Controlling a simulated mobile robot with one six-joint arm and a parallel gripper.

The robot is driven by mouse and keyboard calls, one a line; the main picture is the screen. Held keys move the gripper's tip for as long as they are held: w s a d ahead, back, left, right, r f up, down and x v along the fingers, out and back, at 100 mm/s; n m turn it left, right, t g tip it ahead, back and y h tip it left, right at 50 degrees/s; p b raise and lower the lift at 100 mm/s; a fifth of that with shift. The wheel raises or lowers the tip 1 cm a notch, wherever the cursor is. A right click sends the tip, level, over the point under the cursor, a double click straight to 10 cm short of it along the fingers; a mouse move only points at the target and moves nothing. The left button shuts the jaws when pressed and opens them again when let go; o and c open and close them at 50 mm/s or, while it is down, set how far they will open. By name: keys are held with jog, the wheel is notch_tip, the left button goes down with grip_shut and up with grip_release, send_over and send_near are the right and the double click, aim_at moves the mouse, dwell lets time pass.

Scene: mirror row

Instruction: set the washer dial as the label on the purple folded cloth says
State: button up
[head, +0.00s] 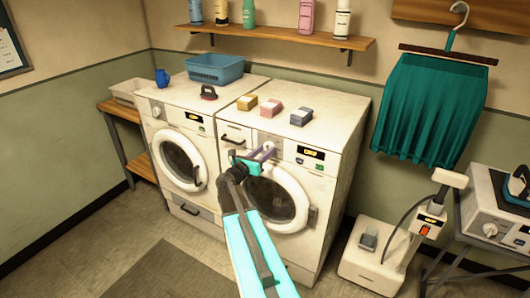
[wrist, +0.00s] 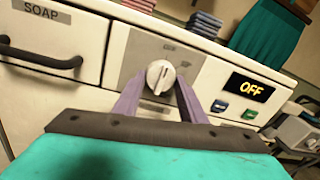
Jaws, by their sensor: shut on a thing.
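The washer dial (wrist: 159,72) is a round white knob on a grey plate on the right-hand washer (head: 330,180). My gripper (head: 266,151) is at this washer's front panel. In the wrist view the two purple fingers of my gripper (wrist: 161,84) are shut on the dial from both sides. Beside the dial a black display (wrist: 250,87) reads OFF in yellow. The purple folded cloth (head: 302,117), bluish-purple, lies on top of this washer; it also shows in the wrist view (wrist: 205,22). I cannot read its label. The dial's setting marks are too small to read.
Yellow (head: 246,102) and pink (head: 271,107) folded cloths lie on the same washer. A SOAP drawer with a black handle (wrist: 40,56) is left of the dial. A second washer (head: 175,125), with a blue basket (head: 214,68) on it, stands at left.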

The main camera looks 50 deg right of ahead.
jog(key=shift+f+m+b, duration=0.1)
jog(key=shift+m+b, duration=0.3)
jog(key=shift+b, duration=0.4)
jog(key=m+b, duration=0.7)
jog(key=b, duration=0.2)
jog(key=m+t+y+b, duration=0.1)
jog(key=m+b, duration=0.6)
jog(key=b, duration=0.3)
jog(key=m+b, duration=0.3)
jog(key=b, duration=0.1)
jog(key=shift+r+m+t, duration=0.3)
jog(key=shift+m, duration=0.1)
jog(key=o, duration=1.1)
jog(key=shift+r, duration=0.1)
jog(key=shift+c, duration=0.2)
